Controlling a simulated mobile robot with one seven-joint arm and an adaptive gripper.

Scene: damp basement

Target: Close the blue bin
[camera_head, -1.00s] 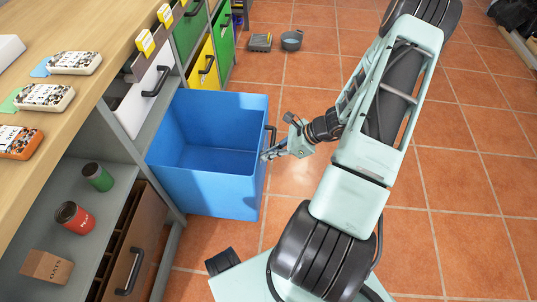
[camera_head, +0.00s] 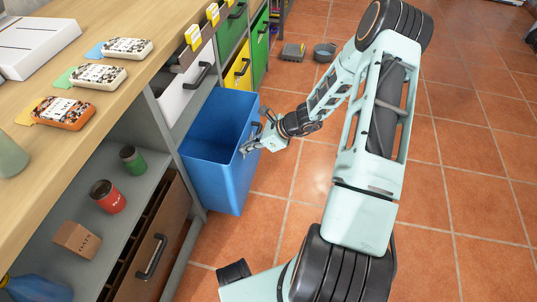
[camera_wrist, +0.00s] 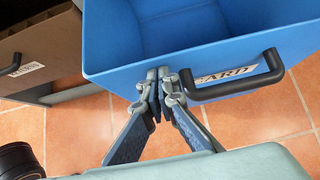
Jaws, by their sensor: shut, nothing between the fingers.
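The blue bin (camera_head: 222,180) is a pull-out box in the cabinet under the wooden counter. It stands partly out, its open top showing an empty-looking inside. In the wrist view its front (camera_wrist: 210,50) bears a white label, partly hidden, and a black handle (camera_wrist: 238,92). My gripper (camera_head: 247,150) is at the bin's front. The wrist view shows the gripper (camera_wrist: 157,76) with its fingertips together and empty, at the front's upper rim just left of the handle. The fingertips look to be against the front; exact contact is hard to tell.
A brown drawer (camera_head: 150,245) sits beside the bin, below a grey shelf with a red can (camera_head: 107,197), a green can (camera_head: 132,159) and a box (camera_head: 76,239). White, yellow and green fronts lie beyond the bin. The tiled floor (camera_head: 440,180) to the right is mostly clear.

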